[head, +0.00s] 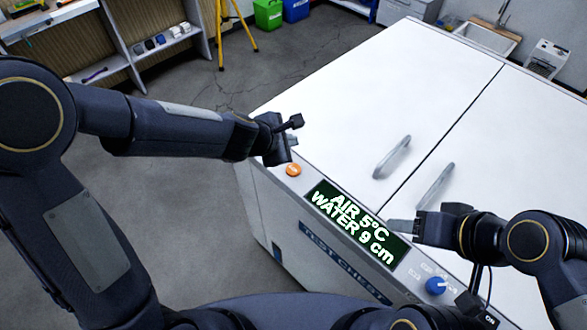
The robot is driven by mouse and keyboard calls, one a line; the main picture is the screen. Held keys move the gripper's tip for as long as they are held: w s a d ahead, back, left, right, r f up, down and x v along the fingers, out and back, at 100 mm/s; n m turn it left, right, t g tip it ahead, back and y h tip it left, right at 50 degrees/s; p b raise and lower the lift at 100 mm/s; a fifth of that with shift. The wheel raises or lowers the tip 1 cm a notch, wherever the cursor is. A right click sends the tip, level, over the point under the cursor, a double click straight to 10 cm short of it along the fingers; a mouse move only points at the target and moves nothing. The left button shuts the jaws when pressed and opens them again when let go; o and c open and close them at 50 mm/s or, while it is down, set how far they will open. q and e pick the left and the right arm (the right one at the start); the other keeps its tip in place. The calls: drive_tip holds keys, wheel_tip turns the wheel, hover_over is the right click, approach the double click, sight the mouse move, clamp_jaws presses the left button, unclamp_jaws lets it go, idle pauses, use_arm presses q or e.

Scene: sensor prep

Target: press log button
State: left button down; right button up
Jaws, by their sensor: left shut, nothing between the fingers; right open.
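An orange round button (293,170) sits on the front ledge of the white test chest (300,100), left of a dark display (355,223). The display reads AIR 5°C and WATER 9 cm. My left gripper (291,138) is shut and empty, just beyond and above the orange button in the picture; I see a gap between them. My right gripper (402,226) is open, by the right end of the display, with nothing seen in it. Any label on the button is too small to read.
A blue knob (436,286) is on the ledge right of the display. Two lid handles (392,157) (435,187) stand up from the chest top. A yellow tripod (221,30), shelves (150,45) and green (268,14) and blue bins (296,10) stand behind. The chest top is otherwise clear.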

sight(290, 171)
use_arm(q)
wheel_tip(290, 171, down, 8)
drive_tip(key=b, duration=0.7)
drive_tip(key=shift+f+b, duration=0.15)
drive_tip(key=shift+b, duration=0.2)
drive_tip(key=shift+f, duration=0.1)
idle(1.2)
drive_tip(key=shift+f+b, duration=0.3)
drive_tip(key=shift+b, duration=0.1)
drive_tip(key=shift+f+b, duration=0.45)
idle(0.5)
idle(0.3)
drive_tip(key=shift+r+p, duration=0.9)
wheel_tip(290, 171, up, 5)
drive_tip(key=p, duration=0.5)
